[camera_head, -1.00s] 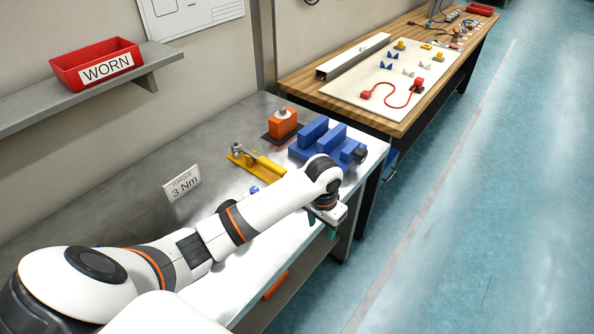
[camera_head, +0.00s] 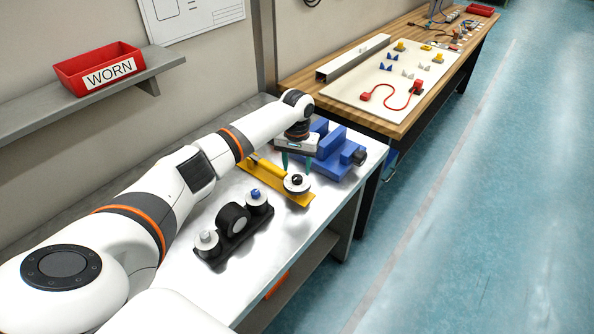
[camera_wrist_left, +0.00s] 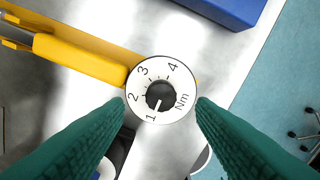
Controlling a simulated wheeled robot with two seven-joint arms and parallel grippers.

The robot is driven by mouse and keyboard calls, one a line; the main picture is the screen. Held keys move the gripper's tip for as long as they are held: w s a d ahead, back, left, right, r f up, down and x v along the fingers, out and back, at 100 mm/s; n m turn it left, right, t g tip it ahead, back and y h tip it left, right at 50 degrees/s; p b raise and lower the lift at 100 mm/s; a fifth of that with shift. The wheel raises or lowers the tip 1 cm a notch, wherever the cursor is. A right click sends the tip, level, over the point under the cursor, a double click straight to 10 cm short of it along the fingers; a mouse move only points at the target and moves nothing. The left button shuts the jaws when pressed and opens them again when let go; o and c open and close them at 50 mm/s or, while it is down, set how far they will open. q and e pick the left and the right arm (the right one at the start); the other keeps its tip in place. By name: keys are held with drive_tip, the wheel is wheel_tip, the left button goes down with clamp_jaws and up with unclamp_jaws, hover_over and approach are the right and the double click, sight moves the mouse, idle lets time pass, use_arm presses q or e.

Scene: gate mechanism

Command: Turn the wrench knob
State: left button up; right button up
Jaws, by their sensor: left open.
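The wrench knob (camera_head: 296,183) is a round white dial with a dark centre on the near right end of the yellow wrench (camera_head: 268,172). In the left wrist view the knob (camera_wrist_left: 178,76) shows the numbers 1 to 4 and "Nm". The white mark on its dark centre points near the 1. My left gripper (camera_head: 296,163) is open, with teal fingers pointing down just above the knob. In the left wrist view its fingertips (camera_wrist_left: 160,102) lie to either side of the dial, with visible gaps. I cannot tell whether they reach down to its height.
A blue vise-like block (camera_head: 338,155) stands close beyond the gripper. A black fixture (camera_head: 233,226) with round parts sits nearer on the bench. A red WORN bin (camera_head: 98,68) is on the shelf. The bench's right edge drops to the floor.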

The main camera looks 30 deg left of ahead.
sight(297, 177)
use_arm(q)
drive_tip(key=shift+f, duration=1.95)
drive_tip(key=c, duration=1)
